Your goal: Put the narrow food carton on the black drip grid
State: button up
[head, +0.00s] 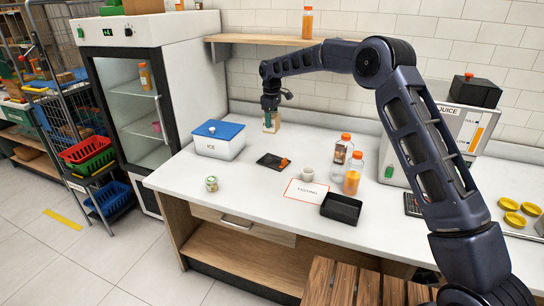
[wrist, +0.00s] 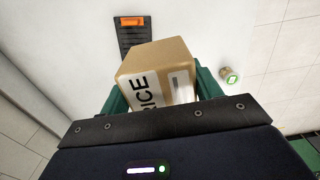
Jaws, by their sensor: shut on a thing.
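The narrow food carton (head: 272,124) is a tan box with a white label reading "RICE". It is at the back of the counter, right of the ice box. My gripper (head: 270,107) points down and is shut on it. In the wrist view the carton (wrist: 158,62) sits between the green fingers of my gripper (wrist: 163,92). I cannot tell whether its base touches the counter. The black drip grid (head: 412,205) lies in front of the juicer at the right, partly hidden by my arm, far from the carton.
A black slotted slicer with an orange block (head: 272,161) lies near the carton. The blue-lidded ice box (head: 219,140) stands left. A white cup (head: 308,174), a juice bottle (head: 352,178), a clear bottle (head: 342,152), a black tray (head: 341,208) and the juicer (head: 400,160) occupy the counter.

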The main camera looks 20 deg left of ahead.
jog(key=w+d+r, duration=0.1)
jog(key=w+d, duration=0.2)
jog(key=w, duration=0.2)
send_over(283, 161)
notch_tip(283, 161, down, 20)
jog(key=shift+w+a+r, duration=0.1)
jog(key=shift+w+r, duration=0.05)
jog(key=shift+r, duration=0.1)
jog(key=shift+f, duration=0.1)
jog(key=o, duration=1)
jog(key=shift+o, duration=0.2)
notch_tip(283, 161, up, 12)
jog(key=shift+r, duration=0.2)
